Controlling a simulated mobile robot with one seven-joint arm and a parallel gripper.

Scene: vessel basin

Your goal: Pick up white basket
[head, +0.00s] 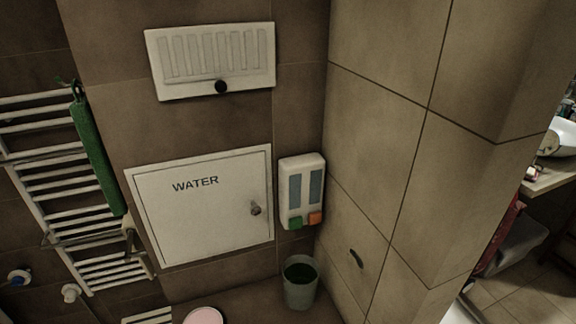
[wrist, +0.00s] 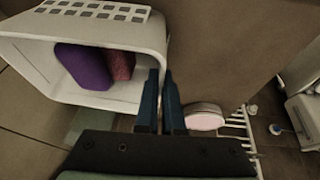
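The white basket (wrist: 104,99) fills the upper left of the wrist view. Its open side faces the camera, and a purple item (wrist: 82,66) and a dark red item (wrist: 121,63) lie in it. My gripper (wrist: 162,72) has its two dark blue fingers close together at the basket's right wall. The thin wall edge runs in between the fingertips, and the fingers look closed on it. Neither the basket nor my gripper shows in the head view.
The head view shows a wall with a WATER hatch (head: 204,211), a dispenser (head: 302,190), a towel rack (head: 50,150) with a green towel (head: 97,160), and a grey bin (head: 300,284). A round pink-topped thing (wrist: 204,118) stands beyond my fingers. A tiled wall corner juts out at right.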

